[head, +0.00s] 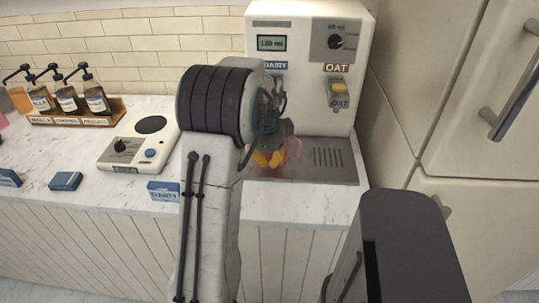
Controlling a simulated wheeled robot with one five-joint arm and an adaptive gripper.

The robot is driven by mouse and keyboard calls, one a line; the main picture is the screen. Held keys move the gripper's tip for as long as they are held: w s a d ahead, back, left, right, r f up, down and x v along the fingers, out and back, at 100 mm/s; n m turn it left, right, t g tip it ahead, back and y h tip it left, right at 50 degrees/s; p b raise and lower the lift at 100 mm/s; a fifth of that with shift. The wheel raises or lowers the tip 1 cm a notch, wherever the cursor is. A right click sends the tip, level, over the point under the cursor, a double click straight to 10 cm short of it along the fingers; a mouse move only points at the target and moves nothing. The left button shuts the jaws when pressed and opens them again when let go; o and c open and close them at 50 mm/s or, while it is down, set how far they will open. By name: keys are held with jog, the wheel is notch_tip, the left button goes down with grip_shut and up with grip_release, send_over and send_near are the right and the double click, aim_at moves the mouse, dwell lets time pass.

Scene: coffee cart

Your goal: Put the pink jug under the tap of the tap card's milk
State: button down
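The milk dispenser (304,75) stands at the back of the counter, with a blue DAIRY label on the left and an OAT label on the right. The dairy tap is mostly hidden behind my arm; the oat tap (339,92) is clear. A tap card (163,191) reading DAIRY stands at the counter's front edge. My gripper (268,159), with yellow fingertips, is at the jug's left side. My arm hides whether the fingers are closed on it and whether it touches the tray.
A scale-like device with a dial (138,143) stands left of my arm. A rack of pump bottles (75,112) is farther left. Small blue blocks (65,181) lie near the front edge. A fridge (440,100) closes off the right. The drip tray's right side is free.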

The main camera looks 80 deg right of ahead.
jog(key=shift+w+d+r+p, duration=0.1)
jog(key=shift+d+r+p, duration=0.1)
jog(key=shift+d+p, duration=0.35)
jog(key=shift+d+r+p, duration=0.15)
jog(key=shift+d+p, duration=0.2)
jog(key=shift+d, duration=0.35)
jog(key=shift+d+f+p, duration=0.2)
jog(key=shift+d+p, duration=0.1)
jog(key=shift+p, duration=0.1)
jog(key=shift+f+p, duration=0.45)
jog(key=shift+f, duration=0.4)
jog(key=shift+a+f, duration=0.1)
jog(key=c, duration=1.9)
grip_release()
jog(key=shift+f, duration=0.15)
jog(key=o, duration=0.5)
jog(key=shift+r, duration=0.2)
